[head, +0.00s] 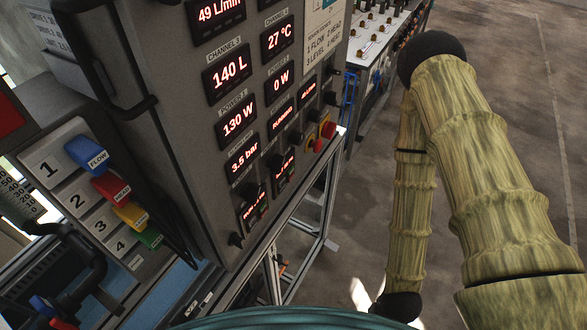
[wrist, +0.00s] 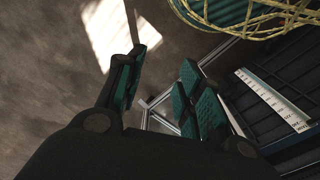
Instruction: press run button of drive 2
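A tall grey control cabinet (head: 190,150) with lit red readouts fills the left and middle of the head view. Small dark knobs or buttons (head: 295,137) sit along its lower right part, beside a red mushroom button (head: 328,129) on yellow. Their labels are too small to read, so I cannot tell which one is the run button of drive 2. My gripper (wrist: 163,70) shows in the wrist view with its teal-padded fingers apart and nothing between them. It points over the floor, near a metal frame. I cannot make out the gripper in the head view.
Numbered plates with coloured handles (head: 112,187) and black hoses stand at the left. A second panel with switches (head: 385,25) is behind the cabinet. A metal frame stand (head: 300,245) is below it. Open concrete floor (head: 510,60) lies to the right.

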